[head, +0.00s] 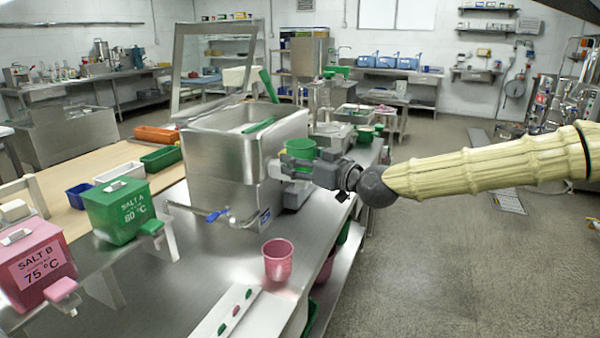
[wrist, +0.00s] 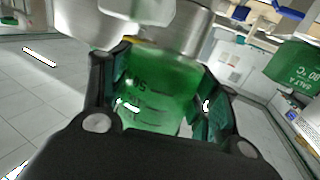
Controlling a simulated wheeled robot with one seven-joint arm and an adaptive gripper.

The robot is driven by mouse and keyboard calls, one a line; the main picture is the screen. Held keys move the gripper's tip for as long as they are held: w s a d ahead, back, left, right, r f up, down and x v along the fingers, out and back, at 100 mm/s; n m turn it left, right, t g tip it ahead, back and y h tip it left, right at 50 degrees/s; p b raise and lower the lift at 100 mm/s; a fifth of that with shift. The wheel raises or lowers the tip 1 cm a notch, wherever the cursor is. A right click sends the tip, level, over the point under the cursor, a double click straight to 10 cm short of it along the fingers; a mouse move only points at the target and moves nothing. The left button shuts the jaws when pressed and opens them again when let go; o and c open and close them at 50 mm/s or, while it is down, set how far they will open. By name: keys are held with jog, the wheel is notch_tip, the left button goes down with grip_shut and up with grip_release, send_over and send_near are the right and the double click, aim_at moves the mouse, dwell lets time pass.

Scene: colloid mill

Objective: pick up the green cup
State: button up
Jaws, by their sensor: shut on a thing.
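The green cup (head: 301,148) is beside the steel tank, at its right side in the head view. In the wrist view the green cup (wrist: 155,90) sits between the two fingers, with dark measuring marks on its wall. My gripper (head: 296,166) is shut on the cup, and the fingers (wrist: 160,100) press on both sides of it. The cup's lower part is partly hidden by the gripper in the head view. I cannot tell whether the cup touches anything below it.
The steel tank (head: 225,150) stands close left of my gripper. A pink cup (head: 278,262) stands on the steel bench (head: 205,275) in front. A green Salt A box (head: 122,208) and a pink Salt B box (head: 32,262) are at the left. Open floor (head: 430,270) lies to the right.

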jog(key=shift+r, duration=2.8)
